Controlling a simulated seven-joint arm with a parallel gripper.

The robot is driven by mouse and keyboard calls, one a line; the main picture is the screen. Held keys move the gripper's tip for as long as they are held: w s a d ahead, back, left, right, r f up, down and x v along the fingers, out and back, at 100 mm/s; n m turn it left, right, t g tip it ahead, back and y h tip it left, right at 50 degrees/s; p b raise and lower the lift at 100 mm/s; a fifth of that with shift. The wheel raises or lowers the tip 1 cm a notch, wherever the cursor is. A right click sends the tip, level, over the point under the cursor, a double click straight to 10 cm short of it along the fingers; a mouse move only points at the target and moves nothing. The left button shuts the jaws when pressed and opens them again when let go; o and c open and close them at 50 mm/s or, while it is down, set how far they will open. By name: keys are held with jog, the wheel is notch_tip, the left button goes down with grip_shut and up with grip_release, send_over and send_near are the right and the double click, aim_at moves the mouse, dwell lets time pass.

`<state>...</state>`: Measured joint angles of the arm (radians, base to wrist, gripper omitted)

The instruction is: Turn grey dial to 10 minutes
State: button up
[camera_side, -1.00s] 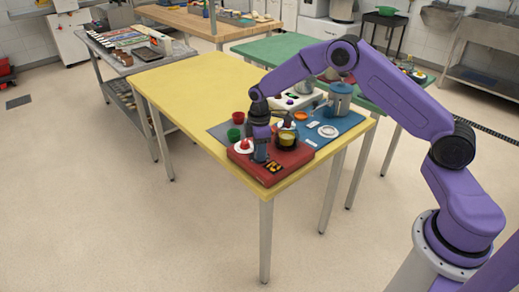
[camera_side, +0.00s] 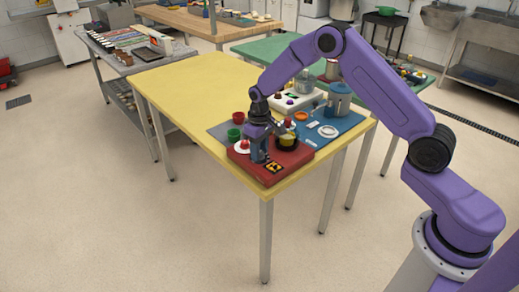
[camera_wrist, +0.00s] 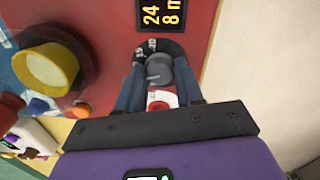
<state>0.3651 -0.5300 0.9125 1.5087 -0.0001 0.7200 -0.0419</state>
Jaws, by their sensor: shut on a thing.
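The grey dial (camera_wrist: 158,70) sits on the front of the red unit, seen in the wrist view with a dark ring of white markings around it. My gripper (camera_wrist: 158,88) has one finger on each side of the dial and is shut on it. In the side view my gripper (camera_side: 258,156) points down at the front of the red unit (camera_side: 288,167) and hides the dial. A small display (camera_wrist: 162,15) beside the dial shows yellow characters, "24" and "8 m", cut off by the picture edge. I cannot read the dial's setting.
A yellow pot (camera_wrist: 47,70) stands on the red unit close to the dial. Red and green cups (camera_side: 235,126) are behind it, and a blue pot (camera_side: 340,98) stands on a blue mat to the right. The yellow table's (camera_side: 195,85) back left is clear.

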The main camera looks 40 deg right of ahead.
jog(key=shift+m, duration=1.5)
jog(key=o, duration=1)
notch_tip(320, 180, up, 17)
jog(key=shift+r, duration=0.2)
